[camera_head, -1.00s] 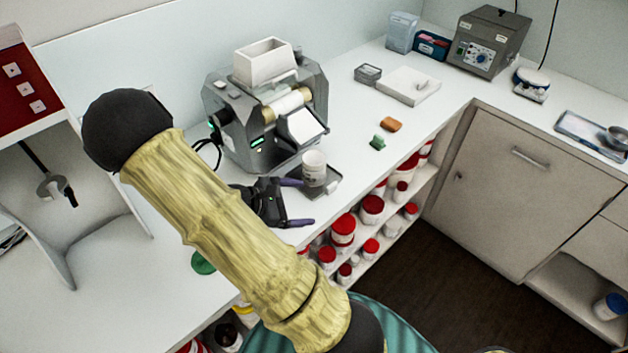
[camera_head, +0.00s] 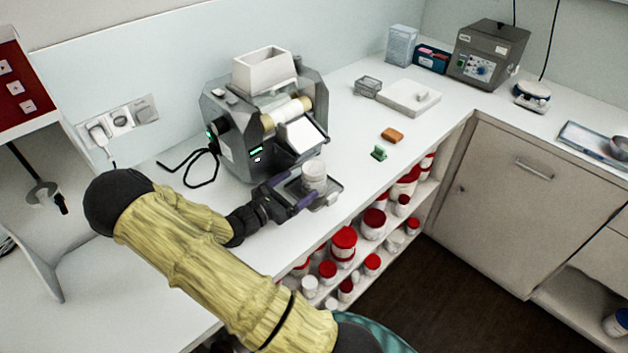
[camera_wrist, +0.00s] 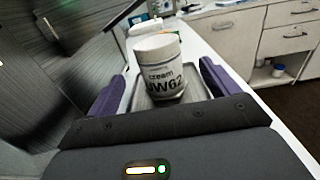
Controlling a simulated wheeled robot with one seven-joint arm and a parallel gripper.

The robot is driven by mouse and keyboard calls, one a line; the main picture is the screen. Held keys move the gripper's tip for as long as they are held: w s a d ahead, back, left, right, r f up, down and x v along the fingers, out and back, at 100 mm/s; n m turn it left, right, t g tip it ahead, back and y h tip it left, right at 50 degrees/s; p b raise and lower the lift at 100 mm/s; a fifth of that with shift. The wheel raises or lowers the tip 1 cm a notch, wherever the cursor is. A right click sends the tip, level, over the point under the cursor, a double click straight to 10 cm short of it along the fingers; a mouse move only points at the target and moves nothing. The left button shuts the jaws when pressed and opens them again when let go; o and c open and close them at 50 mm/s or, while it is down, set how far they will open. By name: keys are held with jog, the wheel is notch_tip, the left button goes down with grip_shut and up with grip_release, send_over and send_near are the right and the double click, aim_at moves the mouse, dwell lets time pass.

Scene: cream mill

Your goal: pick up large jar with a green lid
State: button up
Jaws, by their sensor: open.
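A white jar (camera_head: 314,176) stands upright on the small grey tray (camera_head: 331,190) in front of the mill. In the wrist view the jar (camera_wrist: 163,75) shows a dark label reading "cream" and "W62". Its top looks white; I see no green lid on it. My gripper (camera_head: 305,183) is open, with its purple fingers on either side of the jar. In the wrist view a gap shows between the jar and the right finger (camera_wrist: 222,78); the left finger (camera_wrist: 108,95) is also apart from it. No large jar with a green lid is visible.
The grey mill (camera_head: 235,125) stands close behind my gripper. Red-lidded jars (camera_head: 344,240) fill the shelves below the counter's front edge. The counter right of the tray is mostly clear.

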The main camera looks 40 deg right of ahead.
aim_at(305, 181)
jog(key=shift+w+d, duration=0.15)
jog(key=shift+d, duration=1.7)
jog(key=d, duration=0.1)
jog(key=d+p, duration=0.1)
jog(key=d, duration=0.1)
jog(key=d+p, duration=0.1)
jog(key=d, duration=0.1)
jog(key=shift+w+d+r, duration=0.15)
jog(key=shift+w+r, duration=0.05)
jog(key=shift+w, duration=0.1)
jog(key=c, duration=1.1)
